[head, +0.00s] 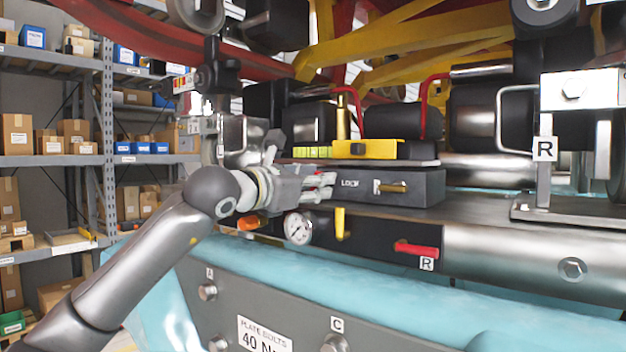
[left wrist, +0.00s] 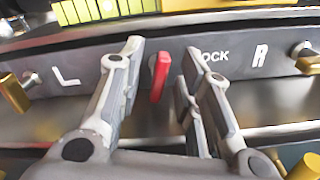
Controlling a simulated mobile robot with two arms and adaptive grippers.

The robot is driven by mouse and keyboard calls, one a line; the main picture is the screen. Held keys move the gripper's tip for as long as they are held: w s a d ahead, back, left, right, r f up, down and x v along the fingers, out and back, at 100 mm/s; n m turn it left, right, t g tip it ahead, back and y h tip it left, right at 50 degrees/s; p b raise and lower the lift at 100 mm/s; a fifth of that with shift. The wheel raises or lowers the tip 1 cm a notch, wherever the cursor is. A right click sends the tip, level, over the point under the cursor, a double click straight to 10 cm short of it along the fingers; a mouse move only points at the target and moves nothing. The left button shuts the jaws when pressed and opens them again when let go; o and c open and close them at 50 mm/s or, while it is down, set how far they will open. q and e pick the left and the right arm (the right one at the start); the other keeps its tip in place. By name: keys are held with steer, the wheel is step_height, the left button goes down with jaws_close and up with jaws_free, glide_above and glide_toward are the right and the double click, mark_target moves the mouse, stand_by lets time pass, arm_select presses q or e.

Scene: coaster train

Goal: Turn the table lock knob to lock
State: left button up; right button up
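The red lock knob (left wrist: 160,76) stands nearly upright on the dark face of the table box, just left of the partly covered LOCK lettering (left wrist: 213,56). My left gripper (left wrist: 163,54) is open, with its fingers on either side of the knob and visible gaps between them and it. In the head view my left gripper (head: 325,186) is at the front of the dark box (head: 425,190), left of the LOCK lettering, and hides the knob. My right gripper is not in view.
Brass pins flank the knob, by the letter L (left wrist: 10,92) and the letter R (left wrist: 305,58). A yellow level (head: 365,149) lies above the box. Below are a gauge (head: 298,228), a yellow lever (head: 340,222) and a red lever (head: 418,249).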

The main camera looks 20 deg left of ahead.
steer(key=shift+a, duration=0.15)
arm_select(q)
steer(key=shift+c, duration=1.1)
jaws_close()
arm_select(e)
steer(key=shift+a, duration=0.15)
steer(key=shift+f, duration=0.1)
